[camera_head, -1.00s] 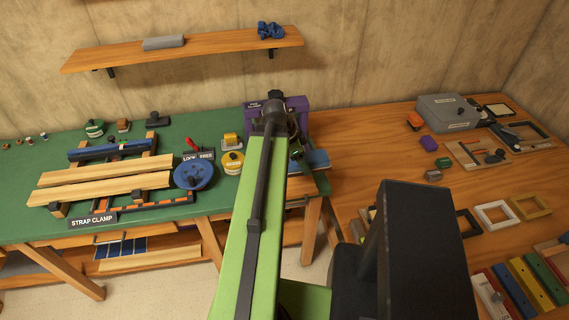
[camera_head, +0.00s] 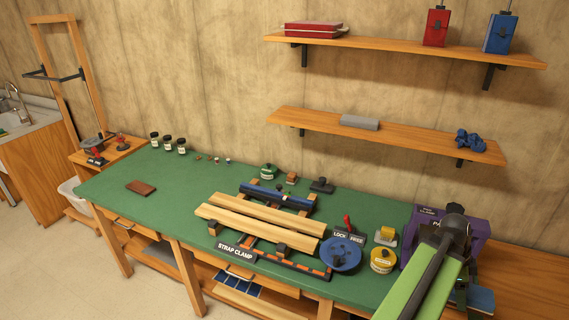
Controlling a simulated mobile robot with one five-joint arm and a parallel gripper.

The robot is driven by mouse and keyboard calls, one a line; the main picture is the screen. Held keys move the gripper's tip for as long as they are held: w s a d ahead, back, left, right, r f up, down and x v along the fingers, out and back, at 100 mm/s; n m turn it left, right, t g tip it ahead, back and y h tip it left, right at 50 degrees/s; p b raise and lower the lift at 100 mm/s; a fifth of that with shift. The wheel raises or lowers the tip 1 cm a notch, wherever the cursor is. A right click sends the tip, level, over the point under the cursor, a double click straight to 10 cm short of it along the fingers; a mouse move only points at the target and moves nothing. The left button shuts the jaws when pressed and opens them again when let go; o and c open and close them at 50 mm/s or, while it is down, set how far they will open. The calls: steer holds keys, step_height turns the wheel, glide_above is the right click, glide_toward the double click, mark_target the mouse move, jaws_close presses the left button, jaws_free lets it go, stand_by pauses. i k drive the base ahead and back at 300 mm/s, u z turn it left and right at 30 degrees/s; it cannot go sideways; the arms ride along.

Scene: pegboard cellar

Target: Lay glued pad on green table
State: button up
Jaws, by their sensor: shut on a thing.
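My green arm link (camera_head: 420,290) rises from the lower right to a dark joint in front of the purple clamp box. My gripper (camera_head: 462,296) is mostly hidden behind this arm, low at the right. It is shut on a flat blue piece, which looks like the glued pad (camera_head: 481,299); only part of it shows beside the arm. The green table (camera_head: 185,215) runs from the left to the arm. The pad and gripper are near its right end; whether the pad touches anything is hidden.
A strap clamp with two pale boards (camera_head: 262,222) fills the table's middle. A blue reel (camera_head: 341,254), a yellow tin (camera_head: 383,260) and the purple box (camera_head: 425,222) stand at its right. A brown block (camera_head: 140,187) lies at the left, with bare green surface around it.

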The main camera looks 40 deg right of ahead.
mark_target(183, 202)
steer(key=z, duration=0.05)
steer(key=i, duration=1.4)
steer(key=u, duration=0.9)
steer(key=i, duration=0.8)
steer(key=u, duration=0.5)
